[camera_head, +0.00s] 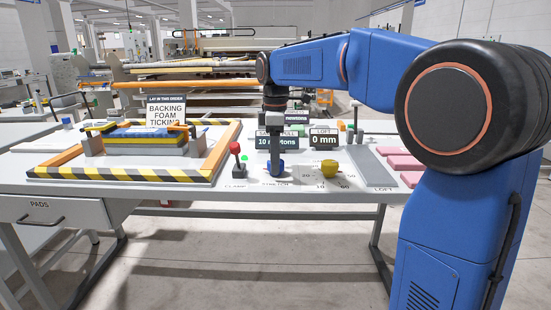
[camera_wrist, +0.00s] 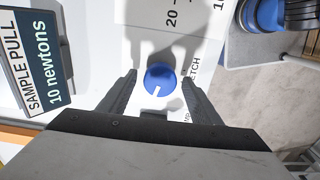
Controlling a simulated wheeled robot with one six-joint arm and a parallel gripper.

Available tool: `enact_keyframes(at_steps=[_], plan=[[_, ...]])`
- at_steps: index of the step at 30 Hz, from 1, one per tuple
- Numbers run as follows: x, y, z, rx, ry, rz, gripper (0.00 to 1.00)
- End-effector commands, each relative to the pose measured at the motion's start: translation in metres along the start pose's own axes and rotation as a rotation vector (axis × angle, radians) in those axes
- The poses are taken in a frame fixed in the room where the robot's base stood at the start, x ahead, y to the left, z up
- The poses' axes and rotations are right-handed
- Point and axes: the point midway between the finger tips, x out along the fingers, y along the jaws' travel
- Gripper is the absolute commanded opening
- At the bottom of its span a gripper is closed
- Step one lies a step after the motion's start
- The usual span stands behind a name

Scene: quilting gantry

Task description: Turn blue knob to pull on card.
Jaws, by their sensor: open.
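The blue knob (camera_head: 285,169) sits on the white table top at the STRETCH label, partly hidden by my gripper in the head view. In the wrist view the blue knob (camera_wrist: 161,77) shows whole, with its white pointer line towards the lower left of the picture. My gripper (camera_head: 275,164) points down over it; in the wrist view its open fingers (camera_wrist: 160,82) stand on either side of the knob.
A red-topped clamp lever (camera_head: 235,149) stands left of the knob and a yellow knob (camera_head: 329,169) right of it. A loft card (camera_head: 324,139) reads 0 mm. A striped frame (camera_head: 120,174) lies at left, pink pads (camera_head: 404,162) at right.

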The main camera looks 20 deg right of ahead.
Motion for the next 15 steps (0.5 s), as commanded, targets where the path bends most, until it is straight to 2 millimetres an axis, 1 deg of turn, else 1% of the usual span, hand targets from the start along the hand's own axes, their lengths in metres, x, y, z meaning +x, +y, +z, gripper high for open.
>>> enact_keyframes(at_steps=[2,3,5,6,8,15], plan=[[-0.0002,0.0000,0.0000,0.000,0.000,0.000,0.58],[-0.0002,0.0000,0.0000,0.000,0.000,0.000,0.53],[-0.0002,-0.0001,0.0000,0.000,0.000,0.000,0.39],[-0.0003,-0.0001,0.0000,0.000,0.000,0.000,0.29],[-0.0003,0.0000,0.0000,0.000,0.000,0.000,0.17],[-0.0004,0.0000,0.0000,0.011,0.000,0.000,0.17]])
